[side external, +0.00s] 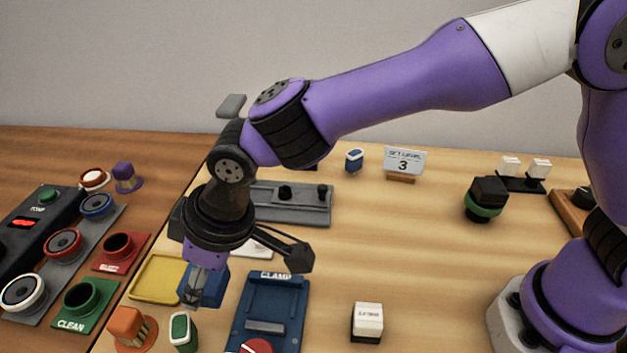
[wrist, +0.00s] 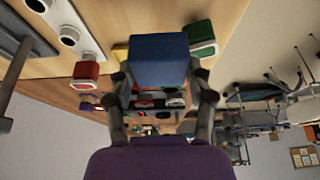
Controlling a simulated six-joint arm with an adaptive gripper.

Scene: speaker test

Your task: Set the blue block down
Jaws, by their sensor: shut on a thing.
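The blue block (side external: 216,286) is held in my gripper (side external: 196,292), partly hidden behind a finger in the side view. In the wrist view the blue block (wrist: 158,60) sits between the two fingers of my gripper (wrist: 160,88), which are shut on it. In the side view the block overlaps the right edge of a shallow yellow tray (side external: 155,278). I cannot tell whether the block touches the tray or the table.
A blue clamp fixture (side external: 270,298) stands just right of the block. An orange block (side external: 128,322) and a green-sided block (side external: 184,332) are in front. A white block (side external: 367,318) stands farther right. A grey plate with black knobs (side external: 305,205) lies behind. Right-centre table is mostly clear.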

